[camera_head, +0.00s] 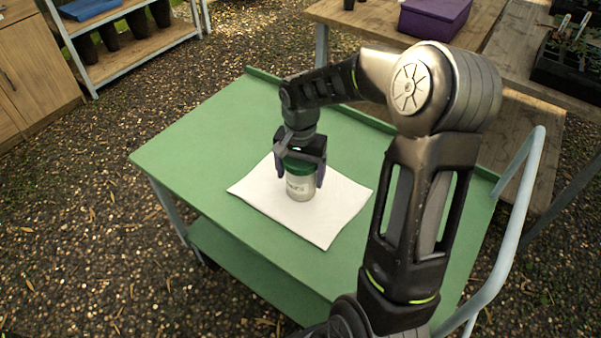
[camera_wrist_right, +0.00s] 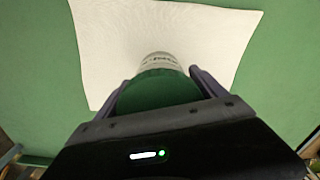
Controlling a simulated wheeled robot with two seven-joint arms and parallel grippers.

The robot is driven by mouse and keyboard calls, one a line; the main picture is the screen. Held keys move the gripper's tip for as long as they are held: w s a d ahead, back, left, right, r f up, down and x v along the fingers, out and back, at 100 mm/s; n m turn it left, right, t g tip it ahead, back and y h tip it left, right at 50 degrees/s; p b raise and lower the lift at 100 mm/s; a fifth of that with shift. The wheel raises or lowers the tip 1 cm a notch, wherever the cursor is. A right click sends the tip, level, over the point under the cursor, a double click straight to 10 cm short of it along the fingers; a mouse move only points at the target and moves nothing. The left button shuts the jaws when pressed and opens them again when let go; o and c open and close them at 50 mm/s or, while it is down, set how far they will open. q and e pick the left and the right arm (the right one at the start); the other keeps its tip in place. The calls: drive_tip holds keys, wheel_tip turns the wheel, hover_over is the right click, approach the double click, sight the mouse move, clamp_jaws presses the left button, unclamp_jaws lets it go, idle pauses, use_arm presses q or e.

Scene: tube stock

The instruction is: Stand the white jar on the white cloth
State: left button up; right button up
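The white jar (camera_head: 299,187) with a green lid stands upright over the middle of the white cloth (camera_head: 335,205) in the head view. Its base appears to rest on the cloth. My right gripper (camera_head: 300,174) comes down from above with a finger on each side of the jar near its lid. In the right wrist view the green lid of the jar (camera_wrist_right: 158,88) sits between the two fingers of the right gripper (camera_wrist_right: 165,84), with the cloth (camera_wrist_right: 110,40) beneath. The fingers appear close against the jar. My left gripper is not in view.
The cloth lies on a green cart top (camera_head: 200,140) with a raised back edge and a pale handle (camera_head: 520,215) at the right. Wooden tables behind hold a purple box (camera_head: 434,17) and a dark plant tray (camera_head: 570,65). The cart's left part is clear.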

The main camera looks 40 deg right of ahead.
drive_tip(key=o, duration=0.3)
drive_tip(key=shift+s+f, duration=0.1)
drive_tip(key=shift+f, duration=0.5)
drive_tip(key=shift+o, duration=0.8)
drive_tip(key=shift+r, duration=0.15)
drive_tip(key=shift+r, duration=0.1)
drive_tip(key=shift+r+p, duration=0.5)
drive_tip(key=shift+r, duration=0.05)
wheel_tip(320, 180, up, 12)
drive_tip(key=shift+r+p, duration=0.1)
drive_tip(key=shift+p, duration=0.35)
